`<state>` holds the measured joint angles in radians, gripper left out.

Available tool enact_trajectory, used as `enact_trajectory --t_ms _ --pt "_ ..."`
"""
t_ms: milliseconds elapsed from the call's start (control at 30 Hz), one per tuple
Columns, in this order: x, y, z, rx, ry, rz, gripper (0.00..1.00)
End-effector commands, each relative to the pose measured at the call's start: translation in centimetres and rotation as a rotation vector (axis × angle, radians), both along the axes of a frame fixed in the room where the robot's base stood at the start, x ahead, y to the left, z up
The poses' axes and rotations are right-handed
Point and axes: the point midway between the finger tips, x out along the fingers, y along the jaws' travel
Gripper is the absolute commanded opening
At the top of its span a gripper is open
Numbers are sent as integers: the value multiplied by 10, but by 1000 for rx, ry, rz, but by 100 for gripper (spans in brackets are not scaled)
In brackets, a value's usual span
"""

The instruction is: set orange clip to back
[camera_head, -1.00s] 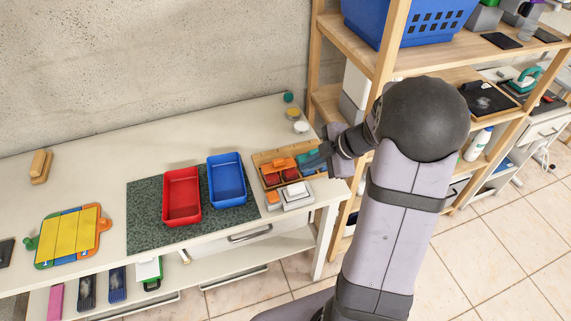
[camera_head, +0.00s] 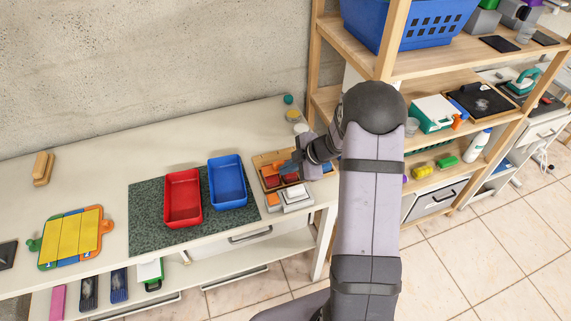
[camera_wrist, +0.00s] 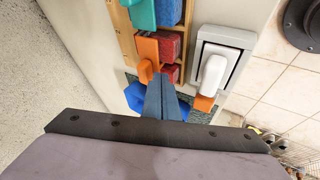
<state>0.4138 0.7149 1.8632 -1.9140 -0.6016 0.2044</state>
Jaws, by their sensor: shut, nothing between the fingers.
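The orange clip (camera_wrist: 147,48) sits on the wooden tray (camera_wrist: 123,35), next to the dark red blocks (camera_wrist: 170,46). A teal clip (camera_wrist: 143,14) sits farther up the tray beside a blue block (camera_wrist: 168,11). In the head view the orange clip is mostly hidden by my gripper (camera_head: 286,168), which is over the wooden tray (camera_head: 262,160). In the wrist view my gripper (camera_wrist: 160,80) has its fingers together and empty, with the tips close to the lower end of the orange clip. I cannot tell whether they touch.
A blue bin (camera_head: 228,182) and a red bin (camera_head: 182,198) stand on the dark mat (camera_head: 145,222) to the left. The wooden shelf (camera_head: 389,42) rises close to my arm.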

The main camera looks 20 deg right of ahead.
Motion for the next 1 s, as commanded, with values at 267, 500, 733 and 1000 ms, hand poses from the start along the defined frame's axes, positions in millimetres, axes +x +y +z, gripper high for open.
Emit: enact_trajectory --t_ms 267,500,733,1000 --pt "9 0 0 0 0 0 0" --pt "9 0 0 0 0 0 0" --pt "19 0 3 0 0 2 0" --pt "56 0 5 0 0 2 0"
